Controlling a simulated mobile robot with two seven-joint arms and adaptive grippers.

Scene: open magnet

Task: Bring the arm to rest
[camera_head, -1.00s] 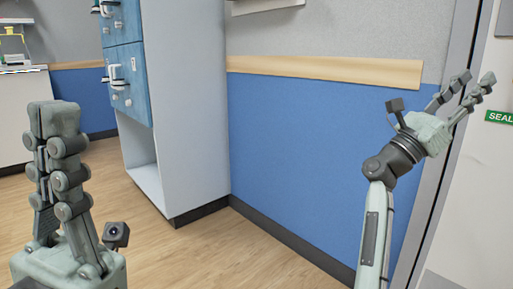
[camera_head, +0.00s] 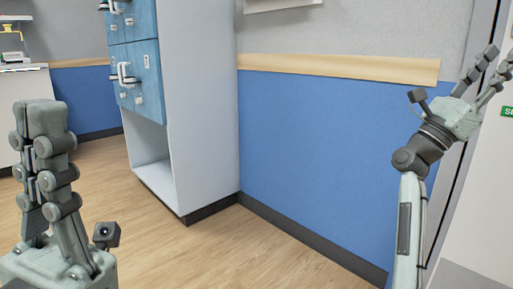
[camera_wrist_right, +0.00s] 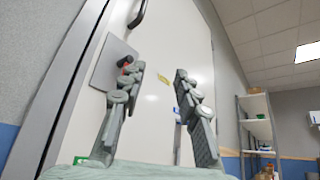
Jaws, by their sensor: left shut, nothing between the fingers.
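My left gripper (camera_head: 40,110) stands upright at the lower left of the head view. Its fingers are closed together with nothing between them. My right gripper (camera_head: 497,60) is raised at the right edge of the head view, in front of the door frame, with its fingers spread. In the right wrist view its two fingers (camera_wrist_right: 160,73) are apart and empty, with a white door behind them. No object is in either hand.
A tall cabinet (camera_head: 205,110) with blue doors (camera_head: 137,80) and an open lower bay stands left of centre. A blue and grey wall (camera_head: 310,150) with a wooden rail runs behind. Bare wood floor (camera_head: 150,245) lies in front. Shelving (camera_wrist_right: 257,128) shows in the right wrist view.

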